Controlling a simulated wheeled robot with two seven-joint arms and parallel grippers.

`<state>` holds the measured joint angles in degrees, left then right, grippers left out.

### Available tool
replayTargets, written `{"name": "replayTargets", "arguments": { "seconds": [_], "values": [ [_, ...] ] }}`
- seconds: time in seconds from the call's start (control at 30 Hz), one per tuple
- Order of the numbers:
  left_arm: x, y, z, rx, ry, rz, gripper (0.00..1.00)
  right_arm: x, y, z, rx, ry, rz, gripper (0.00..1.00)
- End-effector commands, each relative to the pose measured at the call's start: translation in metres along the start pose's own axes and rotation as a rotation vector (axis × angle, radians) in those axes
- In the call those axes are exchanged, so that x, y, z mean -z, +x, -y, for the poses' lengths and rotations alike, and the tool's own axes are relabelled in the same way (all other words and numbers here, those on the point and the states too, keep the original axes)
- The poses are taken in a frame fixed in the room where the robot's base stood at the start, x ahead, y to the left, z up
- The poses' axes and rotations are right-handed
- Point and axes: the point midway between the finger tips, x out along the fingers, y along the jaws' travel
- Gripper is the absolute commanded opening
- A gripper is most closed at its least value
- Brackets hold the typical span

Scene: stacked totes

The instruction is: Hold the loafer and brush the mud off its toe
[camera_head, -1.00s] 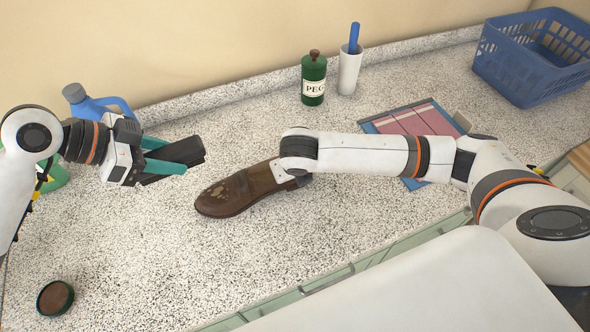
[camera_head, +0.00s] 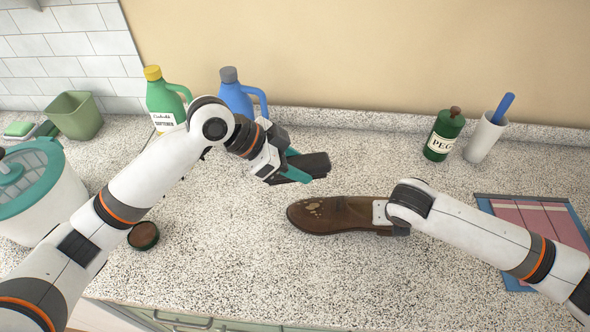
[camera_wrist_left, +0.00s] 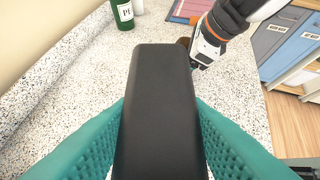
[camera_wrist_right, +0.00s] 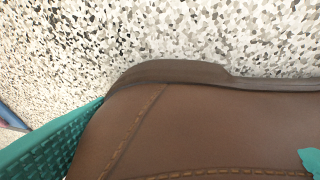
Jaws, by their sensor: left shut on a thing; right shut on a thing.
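The brown loafer (camera_head: 345,212) lies on the speckled counter, its toe pointing left with pale mud spots (camera_head: 315,207) on it. My right gripper (camera_head: 382,212) is shut on the loafer's heel end; the brown leather (camera_wrist_right: 200,130) fills the right wrist view between teal fingers. In the left wrist view the brush's black back (camera_wrist_left: 158,110) sits between the teal fingers. Its bristles are hidden there.
A green PEG bottle (camera_head: 443,137) and a white cup (camera_head: 483,138) with a blue handle stand behind right. Blue (camera_head: 240,98) and green (camera_head: 163,98) jugs stand behind my left arm. A round brown tin (camera_head: 143,236) sits front left. The counter before the loafer is clear.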

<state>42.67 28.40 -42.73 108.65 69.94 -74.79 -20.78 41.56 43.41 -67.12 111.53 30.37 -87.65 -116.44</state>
Motion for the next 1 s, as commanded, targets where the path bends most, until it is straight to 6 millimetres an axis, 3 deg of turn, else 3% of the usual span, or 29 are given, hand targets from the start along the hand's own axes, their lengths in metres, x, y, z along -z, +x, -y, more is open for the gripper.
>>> {"name": "replayTargets", "arguments": {
  "seconds": [0.1,0.33,0.7,1.0],
  "values": [
    [0.001,0.028,-0.004,-0.117,-0.129,0.008,0.16,0.001,-0.001,0.0,0.001,0.0,-0.002,0.37],
    [-0.003,0.056,-0.015,-0.387,-0.398,0.01,0.16,0.001,-0.001,0.0,0.001,0.001,-0.002,0.37],
    [-0.011,0.059,-0.022,-0.794,-0.799,0.008,0.16,0.001,-0.001,0.0,0.001,0.001,-0.002,0.37],
    [-0.004,0.059,-0.022,-0.892,-0.888,0.005,0.16,0.001,-0.001,0.0,0.001,0.001,-0.002,0.37]
  ]
}}
